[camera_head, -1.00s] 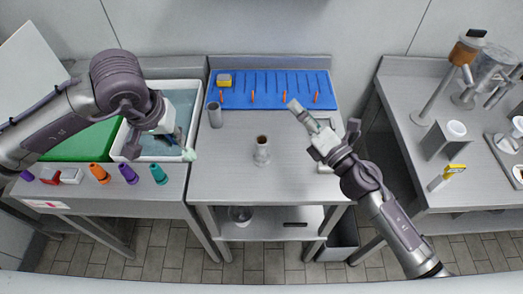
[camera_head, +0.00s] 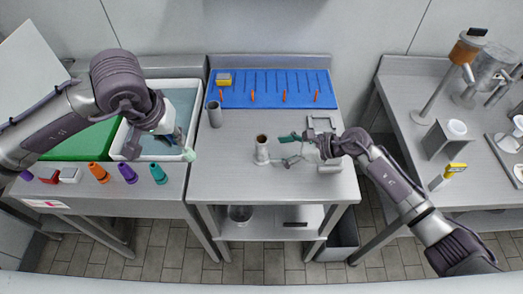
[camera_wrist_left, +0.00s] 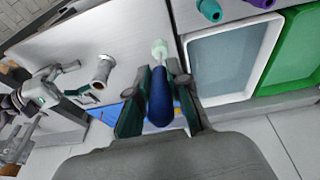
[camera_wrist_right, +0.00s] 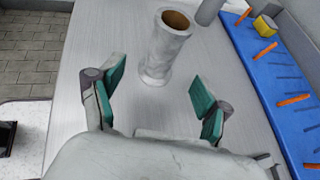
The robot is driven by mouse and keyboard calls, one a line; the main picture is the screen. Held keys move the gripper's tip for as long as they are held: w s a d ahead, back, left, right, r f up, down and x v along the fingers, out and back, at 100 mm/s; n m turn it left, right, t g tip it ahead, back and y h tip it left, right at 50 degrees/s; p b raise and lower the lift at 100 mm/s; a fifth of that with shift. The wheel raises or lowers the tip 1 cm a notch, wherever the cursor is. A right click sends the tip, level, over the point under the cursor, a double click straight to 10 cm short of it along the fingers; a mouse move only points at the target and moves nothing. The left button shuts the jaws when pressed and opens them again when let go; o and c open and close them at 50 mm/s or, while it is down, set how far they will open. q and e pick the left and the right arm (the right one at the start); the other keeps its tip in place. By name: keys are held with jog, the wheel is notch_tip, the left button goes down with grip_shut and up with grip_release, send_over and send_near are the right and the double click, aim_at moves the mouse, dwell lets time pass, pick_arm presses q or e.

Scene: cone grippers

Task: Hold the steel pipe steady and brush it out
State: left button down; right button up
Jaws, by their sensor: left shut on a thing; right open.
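The steel pipe (camera_head: 262,151) stands upright on the middle table, flanged at its foot, with a brown inside at its open top. It also shows in the right wrist view (camera_wrist_right: 163,52) and left wrist view (camera_wrist_left: 102,71). My right gripper (camera_head: 291,150) is open and empty just right of the pipe; in the right wrist view the pipe stands ahead of the spread fingers, apart from them. My left gripper (camera_wrist_left: 160,88) is shut on the blue handle of a brush (camera_wrist_left: 159,108). The brush's pale green bristle end (camera_head: 189,155) is left of the pipe, near the table's left edge.
A plain grey cylinder (camera_head: 215,115) stands behind left of the pipe. A blue mat (camera_head: 270,75) with orange pegs and a yellow block (camera_head: 224,79) lies at the back. A water-filled basin (camera_head: 184,88) and several coloured cones (camera_head: 129,173) are on the left counter.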

aim_at(266, 151)
pick_arm(q)
notch_tip(266, 151, down, 2)
jog(key=shift+f+b, duration=0.1)
jog(key=shift+b, duration=0.85)
pick_arm(e)
jog(key=x, duration=0.3)
jog(key=shift+w+a+f, duration=0.1)
jog(key=shift+a+f, duration=0.15)
jog(key=shift+a, duration=0.05)
pick_arm(q)
jog(key=shift+f+b, duration=0.35)
jog(key=shift+b, duration=0.05)
pick_arm(e)
jog(key=shift+x, duration=0.8)
jog(key=shift+r, duration=0.1)
jog(key=shift+c, duration=0.3)
grip_shut()
jog(key=shift+c, duration=1.5)
grip_release()
jog(key=shift+w, duration=0.1)
